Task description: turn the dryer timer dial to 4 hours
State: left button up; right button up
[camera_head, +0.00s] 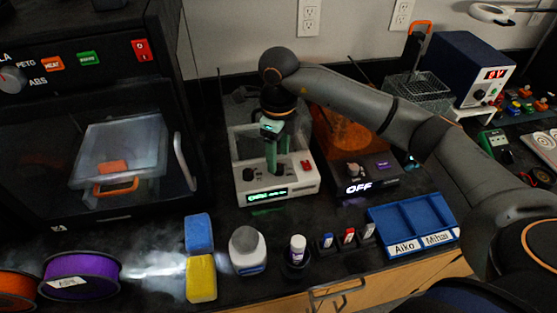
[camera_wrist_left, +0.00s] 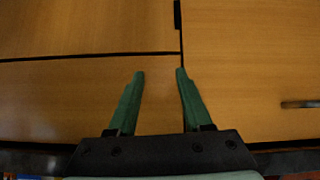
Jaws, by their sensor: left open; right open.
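A white box-shaped appliance (camera_head: 243,187) with a clear cover stands mid-counter; it appears to be the dryer. Its front has a dark dial (camera_head: 248,174), a red switch (camera_head: 306,165) and a lit green display (camera_head: 267,196), too small to read surely. My right gripper (camera_head: 272,168) points down over its front panel, green fingers near the panel's middle and right of that dial. It hides part of the panel; contact with a knob cannot be told. My left gripper (camera_wrist_left: 160,73) is open and empty in front of wooden drawer fronts (camera_wrist_left: 85,30).
An orange-lidded unit (camera_head: 375,183) reading OFF stands close on the right. A black printer-like cabinet (camera_head: 180,100) stands left. Sponges (camera_head: 199,232), a grey-topped bottle (camera_head: 247,250), small bottles and a blue tray (camera_head: 412,227) line the counter front. My right arm spans the right side.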

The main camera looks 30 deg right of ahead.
aim_at(279, 167)
notch_tip(279, 167, up, 10)
jog(key=shift+f, duration=0.25)
dwell(0.5)
